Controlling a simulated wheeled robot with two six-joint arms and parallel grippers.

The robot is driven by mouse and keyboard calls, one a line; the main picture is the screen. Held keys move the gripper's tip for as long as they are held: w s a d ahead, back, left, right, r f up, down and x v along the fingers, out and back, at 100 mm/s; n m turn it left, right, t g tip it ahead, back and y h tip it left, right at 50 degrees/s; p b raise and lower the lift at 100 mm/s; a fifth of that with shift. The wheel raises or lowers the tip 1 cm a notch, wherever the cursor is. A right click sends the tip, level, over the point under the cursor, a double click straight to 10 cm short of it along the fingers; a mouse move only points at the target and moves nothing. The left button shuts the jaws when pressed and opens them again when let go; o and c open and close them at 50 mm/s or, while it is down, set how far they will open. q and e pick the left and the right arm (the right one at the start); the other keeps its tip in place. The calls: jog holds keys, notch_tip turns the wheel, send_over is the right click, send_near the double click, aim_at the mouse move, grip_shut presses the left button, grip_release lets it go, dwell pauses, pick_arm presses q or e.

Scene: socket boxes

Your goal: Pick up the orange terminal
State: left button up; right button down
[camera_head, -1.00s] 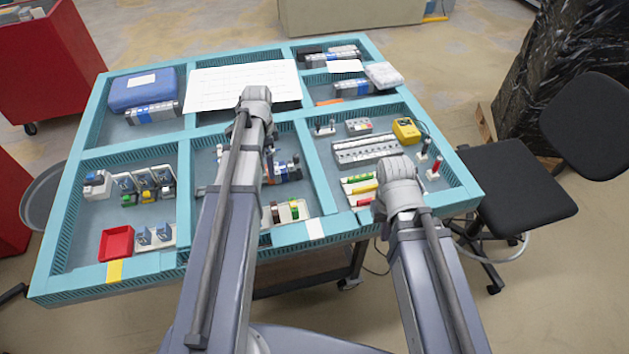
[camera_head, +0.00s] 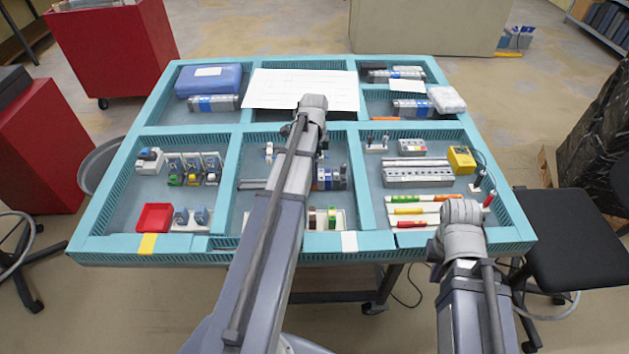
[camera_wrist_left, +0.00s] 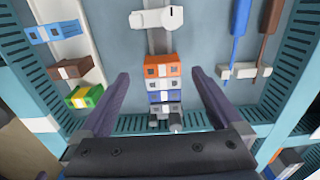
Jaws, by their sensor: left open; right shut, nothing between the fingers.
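In the left wrist view the orange terminal (camera_wrist_left: 160,72) is the end block of a short row. White, blue and grey blocks sit against it, on a rail. My left gripper (camera_wrist_left: 159,76) is open, with one finger on each side of the row. Gaps show between fingers and blocks, and I see no contact. In the head view my left arm hides this gripper and the orange terminal in the middle front compartment. My right gripper (camera_head: 461,220) is over the front edge of the right compartment. Its wrist covers the fingers; it is shut and empty.
The turquoise divided tray (camera_head: 190,243) holds a red bin (camera_head: 154,217), a blue case (camera_head: 209,79) and a yellow device (camera_head: 461,159). Coloured strips (camera_head: 410,211) lie near my right wrist.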

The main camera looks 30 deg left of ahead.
pick_arm(q)
notch_tip(320, 180, down, 5)
jog(key=b, duration=0.5)
jog(key=shift+w+f, duration=0.1)
jog(key=shift+w, duration=0.05)
grip_shut()
dwell(0.5)
